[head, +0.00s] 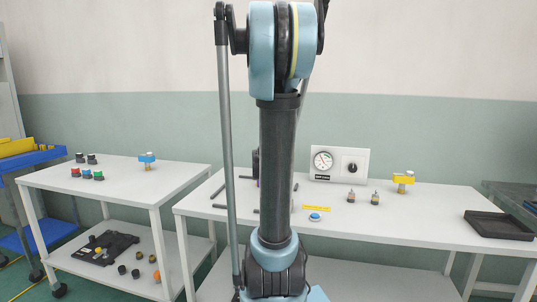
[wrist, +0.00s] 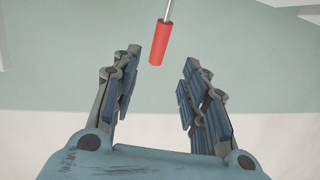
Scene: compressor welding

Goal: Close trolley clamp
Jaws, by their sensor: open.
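In the wrist view, my gripper (wrist: 164,78) is open, with two blue-padded fingers spread apart and nothing between the pads. A red handle (wrist: 161,42) on a thin metal rod (wrist: 168,8) shows just beyond the fingertips, near the middle of the gap. It appears apart from both fingers. Whether this handle belongs to the trolley clamp cannot be told, as the rest of it is out of frame. In the head view my gripper is not visible, and no clamp can be made out.
A white table (head: 430,225) with a gauge panel (head: 339,164) and a black tray (head: 499,225) stands behind my arm. A white trolley (head: 120,192) at left carries small coloured parts. A blue cart (head: 32,158) stands at the far left.

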